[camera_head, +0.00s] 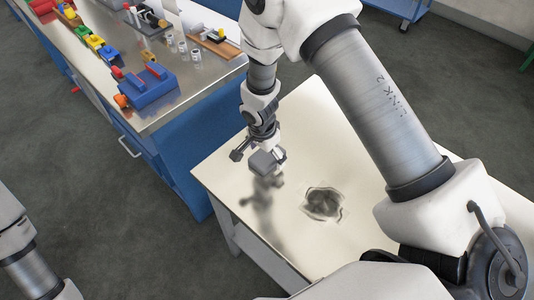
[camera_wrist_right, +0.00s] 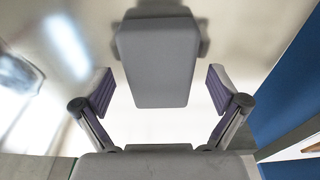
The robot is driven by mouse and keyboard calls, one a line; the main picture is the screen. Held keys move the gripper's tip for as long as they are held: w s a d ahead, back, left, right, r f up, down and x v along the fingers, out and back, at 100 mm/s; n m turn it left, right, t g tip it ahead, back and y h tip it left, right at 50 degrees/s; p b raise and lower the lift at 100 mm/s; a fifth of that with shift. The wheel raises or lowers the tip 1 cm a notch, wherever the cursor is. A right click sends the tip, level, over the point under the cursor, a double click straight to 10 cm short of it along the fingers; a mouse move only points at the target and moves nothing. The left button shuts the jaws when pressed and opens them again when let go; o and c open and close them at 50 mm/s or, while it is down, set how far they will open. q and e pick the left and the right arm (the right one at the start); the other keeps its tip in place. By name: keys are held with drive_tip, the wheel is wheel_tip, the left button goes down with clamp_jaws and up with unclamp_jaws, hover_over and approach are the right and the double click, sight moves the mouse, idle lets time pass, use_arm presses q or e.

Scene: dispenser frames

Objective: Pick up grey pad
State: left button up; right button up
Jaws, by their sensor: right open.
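The grey pad (camera_wrist_right: 157,62) is a plain block with rounded edges. In the wrist view it lies ahead of my right gripper (camera_wrist_right: 160,82), between the two spread fingers, with a gap on each side. In the head view the grey pad (camera_head: 264,163) shows at the fingertips of my right gripper (camera_head: 262,157), over the left part of the cream table (camera_head: 310,125). The right gripper is open and touches nothing that I can make out. Whether the pad rests on the table is hard to tell. My left gripper is out of view; only part of its arm shows at lower left.
A crumpled clear bag with dark contents (camera_head: 322,203) lies right of the pad on the table. A blue workbench (camera_head: 183,128) with a steel top stands at left, bearing a blue block (camera_head: 148,88), small jars and coloured parts.

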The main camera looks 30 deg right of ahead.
sight(267, 155)
drive_tip(key=shift+w+d+f, duration=0.1)
drive_tip(key=shift+w+f, duration=0.05)
drive_tip(key=shift+f, duration=0.1)
drive_tip(key=shift+s+r, duration=0.2)
drive_tip(key=shift+s, duration=0.05)
drive_tip(key=c, duration=1.1)
drive_tip(key=shift+c, duration=0.2)
drive_tip(key=shift+r, duration=0.1)
drive_tip(key=shift+w+r, duration=0.1)
drive_tip(key=shift+r, duration=0.1)
wheel_tip(267, 155, up, 9)
drive_tip(key=b, duration=0.1)
drive_tip(key=shift+r, duration=0.2)
drive_tip(key=o, duration=0.5)
drive_tip(key=c, duration=0.5)
